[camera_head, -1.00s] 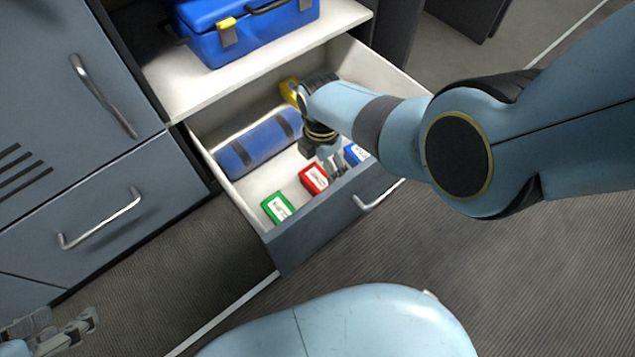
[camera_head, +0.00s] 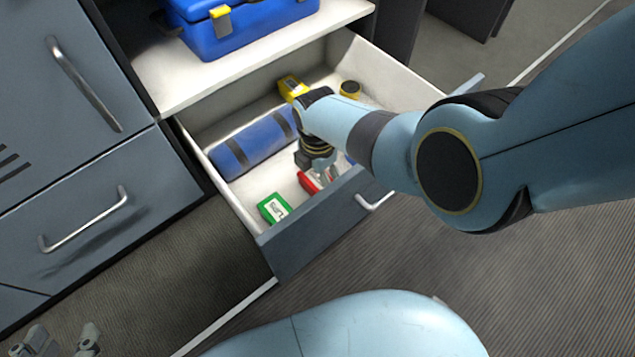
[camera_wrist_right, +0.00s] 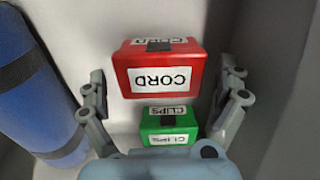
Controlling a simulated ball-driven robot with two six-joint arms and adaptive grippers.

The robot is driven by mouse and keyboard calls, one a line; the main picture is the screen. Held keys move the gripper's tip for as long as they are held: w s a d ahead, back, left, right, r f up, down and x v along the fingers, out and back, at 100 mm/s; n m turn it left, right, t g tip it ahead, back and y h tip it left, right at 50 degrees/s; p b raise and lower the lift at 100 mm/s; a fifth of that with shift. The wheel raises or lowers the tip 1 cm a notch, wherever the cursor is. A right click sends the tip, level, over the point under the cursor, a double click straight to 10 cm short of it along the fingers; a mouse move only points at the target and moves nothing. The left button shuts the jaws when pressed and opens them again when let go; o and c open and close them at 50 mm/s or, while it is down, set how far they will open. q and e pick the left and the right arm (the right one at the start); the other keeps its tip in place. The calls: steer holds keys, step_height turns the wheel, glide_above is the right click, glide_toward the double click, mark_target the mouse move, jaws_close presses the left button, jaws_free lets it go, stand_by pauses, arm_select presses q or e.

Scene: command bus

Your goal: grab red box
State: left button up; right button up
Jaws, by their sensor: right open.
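The red box (camera_head: 309,182), labelled CORD, lies in the open drawer near its front wall. My right gripper (camera_head: 324,172) is over it and partly hides it in the head view. In the right wrist view, the red box (camera_wrist_right: 158,76) sits between the two spread fingers of my right gripper (camera_wrist_right: 165,80), with a gap on each side. My right gripper is open and holds nothing. My left gripper (camera_head: 62,342) is at the bottom left corner, its fingers apart and empty, far from the box.
A green CLIPS box (camera_head: 273,208) lies beside the red one. A blue cylinder (camera_head: 252,147), a yellow item (camera_head: 292,87) and a yellow-and-black roll (camera_head: 350,89) are also in the drawer (camera_head: 310,225). A blue case (camera_head: 245,25) stands on the shelf above.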

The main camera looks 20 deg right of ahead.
steer(key=c, duration=1.1)
steer(key=shift+r, duration=0.1)
